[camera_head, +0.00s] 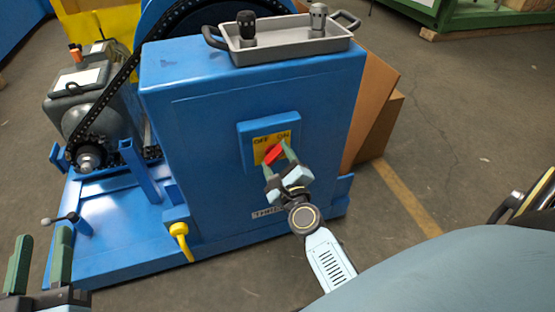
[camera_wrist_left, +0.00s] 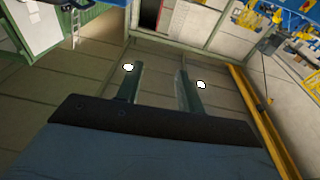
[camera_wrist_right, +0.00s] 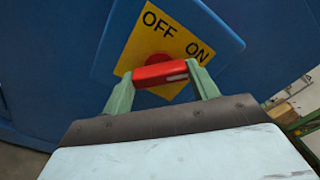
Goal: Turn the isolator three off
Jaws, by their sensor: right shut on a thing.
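The isolator is a blue box with a yellow plate (camera_head: 262,143) marked OFF and ON, on the front of the blue machine cabinet. Its red handle (camera_head: 274,155) also shows in the right wrist view (camera_wrist_right: 160,73). The handle's white-marked end points to the right, toward the ON side. My right gripper (camera_head: 279,161) is shut on the handle, one green finger at each end. My left gripper (camera_head: 40,254) is open and empty at the lower left, away from the isolator.
A chain and a grey motor (camera_head: 85,95) are at the left. A yellow handle (camera_head: 181,238) sticks out at the base. Cardboard boxes (camera_head: 372,120) stand behind at right. The floor at right is open.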

